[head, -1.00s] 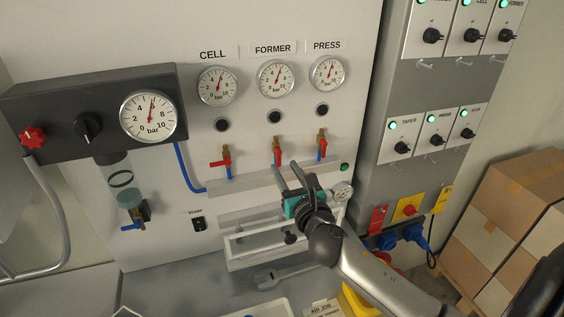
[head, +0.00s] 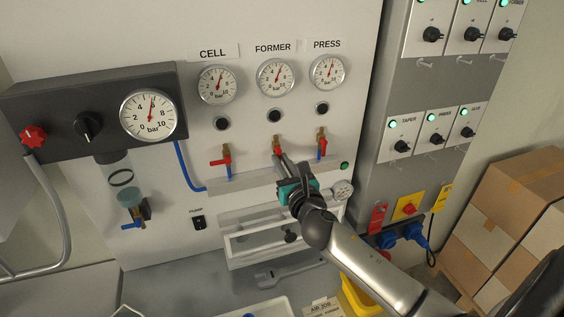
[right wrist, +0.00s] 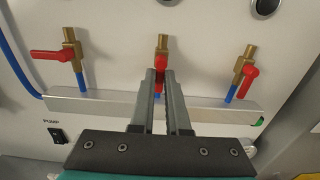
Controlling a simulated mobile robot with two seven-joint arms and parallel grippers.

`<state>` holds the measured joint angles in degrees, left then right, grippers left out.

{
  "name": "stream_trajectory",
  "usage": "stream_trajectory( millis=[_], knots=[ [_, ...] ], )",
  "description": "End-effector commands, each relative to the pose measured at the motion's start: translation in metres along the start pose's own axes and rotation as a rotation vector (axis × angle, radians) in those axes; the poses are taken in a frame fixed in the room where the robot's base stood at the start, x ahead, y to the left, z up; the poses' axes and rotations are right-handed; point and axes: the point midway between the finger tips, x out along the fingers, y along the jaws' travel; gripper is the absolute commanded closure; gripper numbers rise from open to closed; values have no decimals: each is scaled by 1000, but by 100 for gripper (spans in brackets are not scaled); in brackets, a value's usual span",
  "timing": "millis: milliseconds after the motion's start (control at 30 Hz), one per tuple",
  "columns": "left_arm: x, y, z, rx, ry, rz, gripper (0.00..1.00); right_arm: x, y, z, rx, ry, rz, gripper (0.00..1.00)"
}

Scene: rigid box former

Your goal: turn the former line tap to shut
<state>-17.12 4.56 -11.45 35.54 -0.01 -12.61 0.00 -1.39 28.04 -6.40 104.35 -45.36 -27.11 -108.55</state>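The former line tap (head: 277,140) is the middle of three brass taps, under the FORMER gauge (head: 276,77). Its red lever (right wrist: 161,72) hangs down in line with the pipe in the right wrist view, its lower part between my fingers. My right gripper (head: 280,158) reaches up to it from below right. In the right wrist view the fingertips (right wrist: 160,76) lie close on both sides of the lever, with red filling the narrow gap. The gripper looks shut on it. My left gripper is not in view.
The cell tap (head: 224,160) on the left has its red lever crosswise; the press tap (head: 321,143) on the right has its lever down. Both stand close beside. A grey ledge (right wrist: 95,107) runs below the taps. A small gauge (head: 342,190) sits at lower right.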

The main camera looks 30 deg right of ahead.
Motion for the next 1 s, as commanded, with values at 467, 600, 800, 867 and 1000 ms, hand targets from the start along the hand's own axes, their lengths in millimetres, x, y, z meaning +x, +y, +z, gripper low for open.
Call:
stream_trajectory(
  millis=[467, 600, 800, 867, 1000],
  knots=[
    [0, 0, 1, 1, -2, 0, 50, 0, 0, 0, 0, 0, 0, 100],
    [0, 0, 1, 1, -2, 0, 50, 0, 0, 0, 7, 0, 0, 100],
    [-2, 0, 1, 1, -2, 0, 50, 0, 1, 0, 65, 0, 1, 100],
    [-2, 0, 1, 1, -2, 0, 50, 0, 2, 1, 96, -1, 1, 100],
    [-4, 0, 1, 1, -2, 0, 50, 0, 3, 1, 195, -1, 0, 100]
  ],
)
